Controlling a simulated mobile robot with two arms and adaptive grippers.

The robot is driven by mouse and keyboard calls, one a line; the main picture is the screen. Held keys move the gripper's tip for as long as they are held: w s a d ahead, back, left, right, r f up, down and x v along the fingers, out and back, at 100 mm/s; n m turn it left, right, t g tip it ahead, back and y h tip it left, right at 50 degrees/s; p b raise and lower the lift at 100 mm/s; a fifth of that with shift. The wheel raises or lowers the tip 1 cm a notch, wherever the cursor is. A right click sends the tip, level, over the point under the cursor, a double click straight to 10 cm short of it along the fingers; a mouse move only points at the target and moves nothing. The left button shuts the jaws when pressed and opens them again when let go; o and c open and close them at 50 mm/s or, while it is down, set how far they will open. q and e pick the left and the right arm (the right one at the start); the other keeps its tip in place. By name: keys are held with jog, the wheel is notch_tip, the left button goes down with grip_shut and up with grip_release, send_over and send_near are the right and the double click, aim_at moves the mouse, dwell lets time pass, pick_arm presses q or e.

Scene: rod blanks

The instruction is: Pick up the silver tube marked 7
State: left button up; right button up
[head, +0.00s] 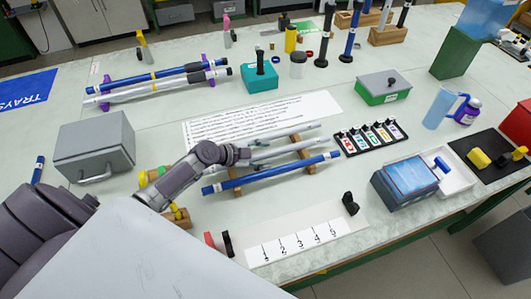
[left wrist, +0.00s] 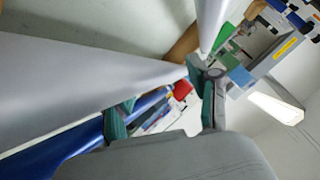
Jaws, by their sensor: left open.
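Two silver tubes (head: 287,131) (head: 296,149) and a blue tube (head: 275,173) lie on a low wooden rack in the middle of the table. Another silver tube (head: 160,88) lies on a purple stand at the back left. I cannot read a 7 on any of them. My left gripper (head: 240,154) is at the left part of the wooden rack, over the silver tubes, and hides part of them. In the left wrist view its green-padded fingers (left wrist: 157,88) are apart, with a large silver tube (left wrist: 85,75) close by. Whether it touches is unclear. My right gripper is not in view.
A grey box (head: 95,146) with a handle stands left of the rack. A numbered white strip (head: 298,243) lies in front. A printed sheet (head: 260,118) lies behind, and a black holder of colored tags (head: 370,138) is to the right.

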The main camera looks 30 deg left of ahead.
pick_arm(q)
jog(key=shift+s, duration=0.1)
grip_shut()
jog(key=shift+r, duration=0.1)
